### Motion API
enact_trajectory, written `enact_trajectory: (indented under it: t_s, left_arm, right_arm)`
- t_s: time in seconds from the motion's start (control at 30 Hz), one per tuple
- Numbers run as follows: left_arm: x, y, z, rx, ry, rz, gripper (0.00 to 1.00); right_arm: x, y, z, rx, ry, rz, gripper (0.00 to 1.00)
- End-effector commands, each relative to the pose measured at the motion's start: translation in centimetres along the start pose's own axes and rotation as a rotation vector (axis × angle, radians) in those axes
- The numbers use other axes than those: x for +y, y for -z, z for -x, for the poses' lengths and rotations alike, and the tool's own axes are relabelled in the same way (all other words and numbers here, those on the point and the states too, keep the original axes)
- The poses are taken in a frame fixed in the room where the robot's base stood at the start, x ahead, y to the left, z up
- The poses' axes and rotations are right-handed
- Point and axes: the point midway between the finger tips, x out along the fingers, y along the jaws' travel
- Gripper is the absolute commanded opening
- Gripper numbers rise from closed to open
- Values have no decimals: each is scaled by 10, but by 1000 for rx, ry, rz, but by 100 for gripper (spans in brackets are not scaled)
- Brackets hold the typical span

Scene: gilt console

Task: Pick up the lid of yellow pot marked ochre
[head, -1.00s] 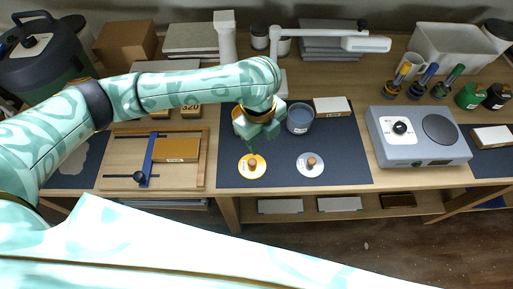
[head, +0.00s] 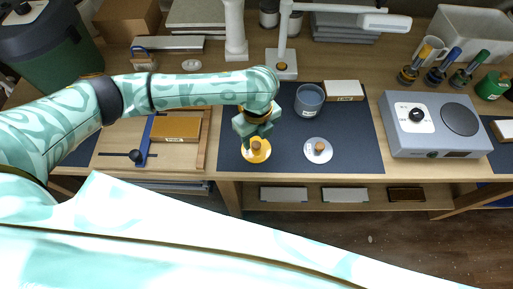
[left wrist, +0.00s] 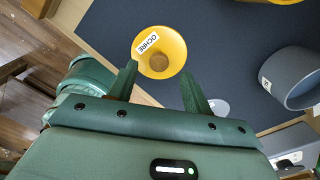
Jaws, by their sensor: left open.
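The yellow lid (head: 261,156) with a wooden knob lies flat on the dark mat. In the left wrist view the lid (left wrist: 168,38) shows its label, OCHRE, and its round knob (left wrist: 159,62). My left gripper (head: 253,137) is above the lid in the head view, open and empty. In the left wrist view my left gripper (left wrist: 159,72) has its green fingers apart, with the knob between their tips in the picture. A yellow edge, likely the pot (left wrist: 285,2), shows at the top of that view; my arm hides it in the head view. My right gripper is not in view.
A grey-blue pot (head: 309,101) and its pale lid (head: 318,151) stand to the right on the mat (head: 355,150). A hotplate (head: 435,128) is further right. A wooden tray (head: 200,150) lies to the left. A lamp (head: 287,40) stands behind.

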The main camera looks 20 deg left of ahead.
Motion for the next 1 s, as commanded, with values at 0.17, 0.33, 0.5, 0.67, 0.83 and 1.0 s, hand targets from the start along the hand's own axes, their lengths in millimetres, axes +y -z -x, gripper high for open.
enact_trajectory:
  t_s: [0.17,0.33,0.5,0.67,0.83,1.0]
  left_arm:
    - [2,-2,-32,1,-2,0,50]
    - [2,-3,-32,-1,1,0,50]
    - [2,-3,-31,-1,1,0,19]
    - [2,-3,-31,-1,1,0,2]
    - [2,-3,-31,-1,1,0,2]
    - [1,-3,-21,-1,2,0,2]
  right_arm:
    - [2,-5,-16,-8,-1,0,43]
    - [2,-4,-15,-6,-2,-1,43]
    - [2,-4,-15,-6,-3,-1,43]
    - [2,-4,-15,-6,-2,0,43]
    - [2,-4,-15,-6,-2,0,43]
    - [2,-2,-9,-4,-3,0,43]
